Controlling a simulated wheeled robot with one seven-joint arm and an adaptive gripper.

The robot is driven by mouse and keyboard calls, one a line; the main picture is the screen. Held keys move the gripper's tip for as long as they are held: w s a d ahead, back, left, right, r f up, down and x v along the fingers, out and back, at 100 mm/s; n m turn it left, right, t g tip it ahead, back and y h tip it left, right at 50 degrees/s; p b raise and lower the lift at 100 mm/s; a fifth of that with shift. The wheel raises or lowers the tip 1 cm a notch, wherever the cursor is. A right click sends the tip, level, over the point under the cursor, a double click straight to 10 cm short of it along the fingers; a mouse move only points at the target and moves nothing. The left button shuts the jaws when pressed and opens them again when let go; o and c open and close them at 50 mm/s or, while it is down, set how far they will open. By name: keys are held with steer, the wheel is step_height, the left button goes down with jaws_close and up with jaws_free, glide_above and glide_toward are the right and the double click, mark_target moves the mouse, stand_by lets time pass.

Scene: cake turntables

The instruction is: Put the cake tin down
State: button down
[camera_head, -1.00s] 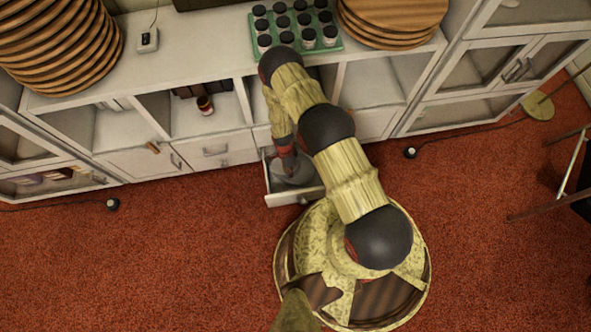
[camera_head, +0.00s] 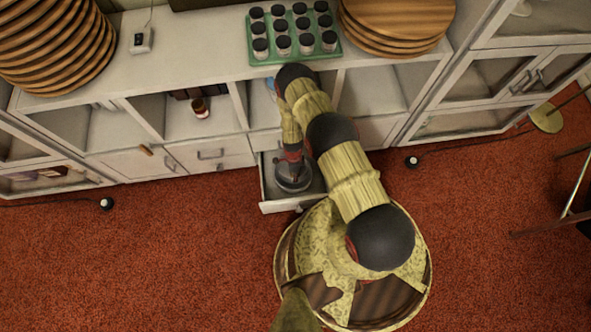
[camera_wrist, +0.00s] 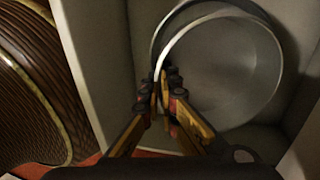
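The cake tin (camera_wrist: 225,80) is a round grey metal tin with a pale thin rim, inside an open drawer. My gripper (camera_wrist: 163,78) has its fingers on both sides of the tin's near-left rim and looks shut on it. In the head view the tin (camera_head: 294,180) is partly hidden under my gripper (camera_head: 293,168). The drawer (camera_head: 282,206) is pulled out from the white cabinet. I cannot tell whether the tin's base touches the drawer floor.
Drawer walls (camera_wrist: 92,60) stand close around the tin. On the counter are a green tray of jars (camera_head: 264,61), stacked wooden boards (camera_head: 398,18) and a striped stack of discs (camera_head: 50,45). A small jar (camera_head: 200,110) stands in a shelf opening. Red carpet surrounds my base.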

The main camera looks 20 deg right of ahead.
steer(key=shift+w+b+x, duration=0.2)
steer(key=shift+b+x, duration=0.15)
steer(key=shift+x, duration=0.55)
steer(key=shift+w+b+x, duration=0.2)
steer(key=shift+b+x, duration=0.1)
steer(key=shift+x, duration=0.6)
steer(key=shift+w+b+x, duration=0.2)
steer(key=shift+b+x, duration=0.15)
steer(key=shift+x, duration=0.55)
steer(key=shift+d+f, duration=0.1)
steer(key=shift+f, duration=0.2)
steer(key=shift+f, duration=0.1)
steer(key=c, duration=2.1)
jaws_free()
steer(key=shift+f, duration=0.1)
steer(key=shift+o, duration=0.3)
steer(key=p+v, duration=0.4)
steer(key=v, duration=0.8)
steer(key=shift+r, duration=0.4)
